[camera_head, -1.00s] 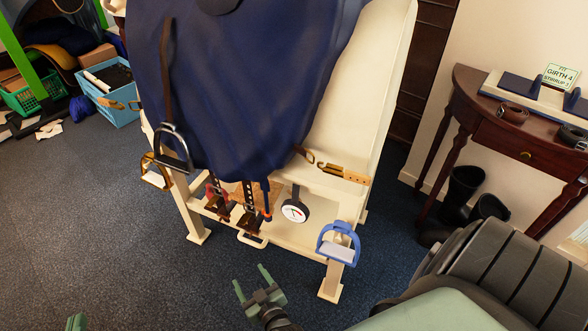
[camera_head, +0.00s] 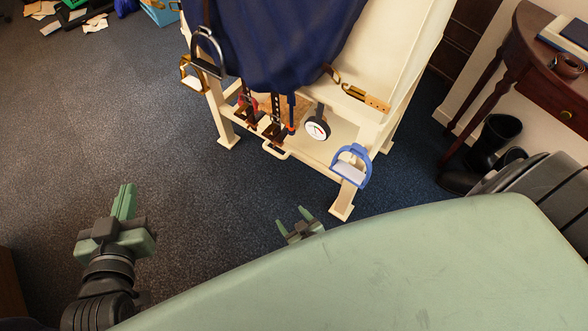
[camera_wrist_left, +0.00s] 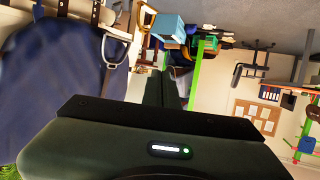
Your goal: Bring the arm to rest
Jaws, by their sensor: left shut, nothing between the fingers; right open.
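My left gripper (camera_head: 124,202) is at the lower left of the head view, over the carpet. Its fingers are together with nothing between them, and it is apart from the stand. In the left wrist view its shut fingers (camera_wrist_left: 162,90) point toward the room. My right gripper (camera_head: 295,222) is at the lower middle of the head view, its two fingers spread and empty. It is over the floor in front of the stand. Most of the right arm is hidden behind my own green body.
A cream stand (camera_head: 400,70) with a dark blue cover (camera_head: 275,40) stands at the top. A black stirrup (camera_head: 207,55), a blue stirrup (camera_head: 350,165) and a round dial (camera_head: 317,129) hang on it. A wooden table (camera_head: 535,75) and black boots (camera_head: 495,140) are right.

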